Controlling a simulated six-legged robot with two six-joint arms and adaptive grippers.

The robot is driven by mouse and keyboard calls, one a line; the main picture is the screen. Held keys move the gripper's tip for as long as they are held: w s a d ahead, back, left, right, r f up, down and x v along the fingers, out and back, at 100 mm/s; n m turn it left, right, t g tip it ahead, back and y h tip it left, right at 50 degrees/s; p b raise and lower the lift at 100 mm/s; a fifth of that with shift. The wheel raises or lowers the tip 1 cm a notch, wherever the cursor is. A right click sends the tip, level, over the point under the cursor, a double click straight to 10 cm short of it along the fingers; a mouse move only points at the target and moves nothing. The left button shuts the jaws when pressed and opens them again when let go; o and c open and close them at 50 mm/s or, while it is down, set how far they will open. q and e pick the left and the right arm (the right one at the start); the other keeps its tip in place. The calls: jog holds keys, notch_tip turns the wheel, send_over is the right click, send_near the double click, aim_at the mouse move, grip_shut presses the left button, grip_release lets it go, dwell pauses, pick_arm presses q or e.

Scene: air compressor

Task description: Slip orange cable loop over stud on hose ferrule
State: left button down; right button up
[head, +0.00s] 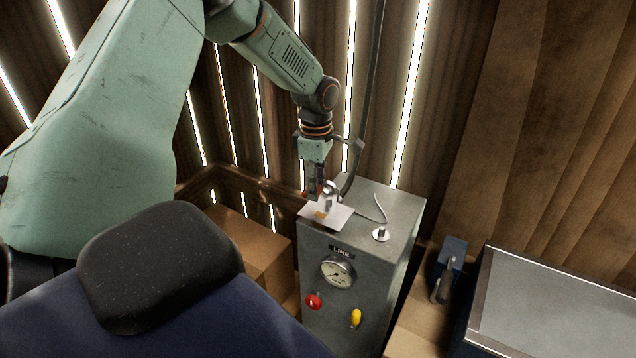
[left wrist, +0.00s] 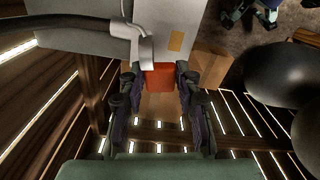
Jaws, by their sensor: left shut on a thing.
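My left gripper (head: 317,188) reaches down over the top of a grey cabinet. In the left wrist view its fingers (left wrist: 157,78) are shut on an orange-red block (left wrist: 159,76). I cannot make out a loop on this block. A dark hose (head: 366,100) hangs from above to a pale metal ferrule (head: 330,196) beside the fingers. In the left wrist view the ferrule (left wrist: 138,40) lies right next to the block; I cannot tell whether they touch. The stud is not clearly seen. A thin pale cable (head: 379,209) rises from a round white fitting (head: 381,235).
A pale plate (head: 337,217) with a tan label lies on top. A cardboard box (head: 262,250) stands left, a blue tool (head: 449,265) right. Slatted walls close behind.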

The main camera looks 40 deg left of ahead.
pick_arm(q)
jog(key=c, duration=0.8)
grip_release()
jog(key=shift+c, duration=0.2)
notch_tip(320, 180, up, 12)
